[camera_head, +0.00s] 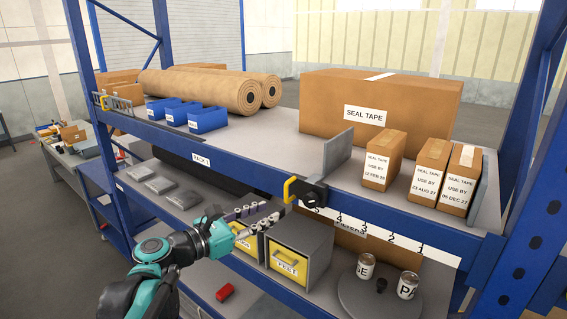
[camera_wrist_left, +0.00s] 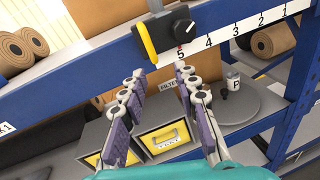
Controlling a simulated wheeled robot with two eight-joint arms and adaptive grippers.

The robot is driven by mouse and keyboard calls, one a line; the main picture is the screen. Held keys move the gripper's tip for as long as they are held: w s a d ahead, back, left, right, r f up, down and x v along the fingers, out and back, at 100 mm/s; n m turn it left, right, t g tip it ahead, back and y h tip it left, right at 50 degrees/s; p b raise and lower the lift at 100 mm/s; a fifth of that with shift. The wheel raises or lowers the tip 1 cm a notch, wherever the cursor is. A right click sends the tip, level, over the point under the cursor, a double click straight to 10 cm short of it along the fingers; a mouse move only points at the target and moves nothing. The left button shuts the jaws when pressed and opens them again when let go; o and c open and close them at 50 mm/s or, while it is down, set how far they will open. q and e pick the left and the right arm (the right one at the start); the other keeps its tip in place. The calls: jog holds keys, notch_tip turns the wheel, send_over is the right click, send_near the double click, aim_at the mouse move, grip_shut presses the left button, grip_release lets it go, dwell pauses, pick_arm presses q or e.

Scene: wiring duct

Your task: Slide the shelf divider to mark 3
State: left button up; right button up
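In the left wrist view the carriage (camera_wrist_left: 170,30) and yellow handle (camera_wrist_left: 147,42) are just above mark 5 (camera_wrist_left: 181,55). Mark 3 (camera_wrist_left: 235,31) is farther right on the white scale strip (camera_head: 378,233). My left gripper (camera_head: 274,211) is open and empty, below and apart from the handle; its fingers (camera_wrist_left: 160,75) are spread. My right gripper is not in view.
Blue bins (camera_head: 208,119) and carpet rolls (camera_head: 200,88) lie left. Below are drawer boxes (camera_head: 299,250) and a turntable (camera_head: 380,297) with cans. The beam front by the marks looks clear.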

aim_at(285, 190)
pick_arm(q)
jog(key=shift+n+h, duration=0.3)
jog(key=shift+n, duration=0.4)
jog(key=w+d+r, duration=0.1)
jog(key=w+d, duration=0.1)
jog(key=w+d+r+p, duration=0.1)
jog(key=w+d, duration=0.1)
jog(key=w+d+r, duration=0.1)
jog(key=w, duration=0.1)
jog(key=shift+w+d+p, duration=0.2)
jog(key=shift+d+p, duration=0.2)
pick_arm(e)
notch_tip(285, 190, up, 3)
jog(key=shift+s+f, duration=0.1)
pick_arm(q)
jog(key=shift+a, duration=0.1)
grip_shut()
